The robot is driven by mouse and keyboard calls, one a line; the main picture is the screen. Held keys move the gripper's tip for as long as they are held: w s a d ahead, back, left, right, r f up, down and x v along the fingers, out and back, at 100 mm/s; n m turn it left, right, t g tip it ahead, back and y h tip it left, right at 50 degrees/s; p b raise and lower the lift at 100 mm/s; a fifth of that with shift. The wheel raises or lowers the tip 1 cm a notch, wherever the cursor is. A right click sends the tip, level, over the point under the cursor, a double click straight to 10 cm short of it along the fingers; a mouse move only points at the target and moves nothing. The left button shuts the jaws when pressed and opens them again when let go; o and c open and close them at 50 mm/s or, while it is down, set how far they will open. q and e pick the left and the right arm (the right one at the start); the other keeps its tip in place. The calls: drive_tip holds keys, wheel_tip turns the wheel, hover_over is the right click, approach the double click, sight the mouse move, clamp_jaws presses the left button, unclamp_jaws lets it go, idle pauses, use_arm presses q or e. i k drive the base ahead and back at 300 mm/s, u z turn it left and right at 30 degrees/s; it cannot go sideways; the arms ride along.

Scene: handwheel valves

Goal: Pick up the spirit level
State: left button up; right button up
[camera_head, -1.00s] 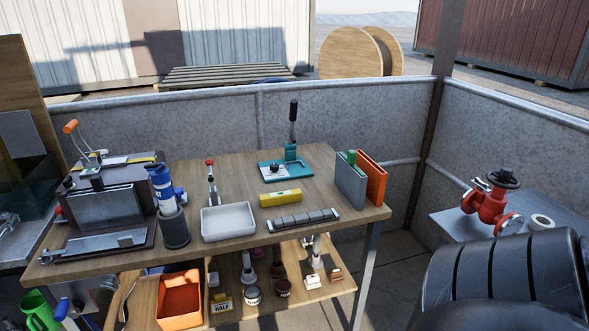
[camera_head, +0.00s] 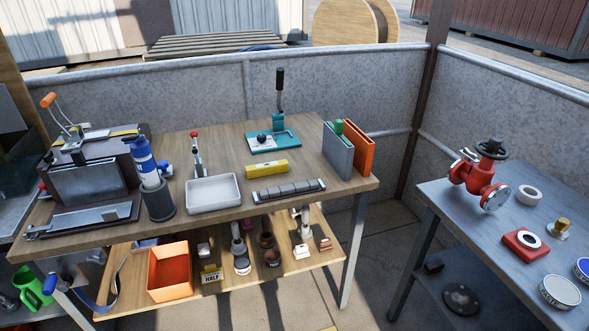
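The spirit level is a short yellow bar (camera_head: 267,169) lying flat on the wooden workbench (camera_head: 225,150), near its middle. It lies behind a dark segmented strip and to the right of a white tray. Nothing covers it and nothing touches it. Neither of my grippers shows in the head view, so their state is hidden.
The white tray (camera_head: 213,193), the dark segmented strip (camera_head: 288,191) and a teal lever press (camera_head: 274,140) stand around the level. Grey and orange binders (camera_head: 358,147) stand at the right end. A second table (camera_head: 480,225) with a red valve (camera_head: 481,177) is at right.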

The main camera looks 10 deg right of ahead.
sight(264, 169)
drive_tip(key=u, duration=0.35)
drive_tip(key=k, duration=0.45)
drive_tip(key=z, duration=0.45)
drive_tip(key=i, duration=0.95)
drive_tip(key=u, duration=0.1)
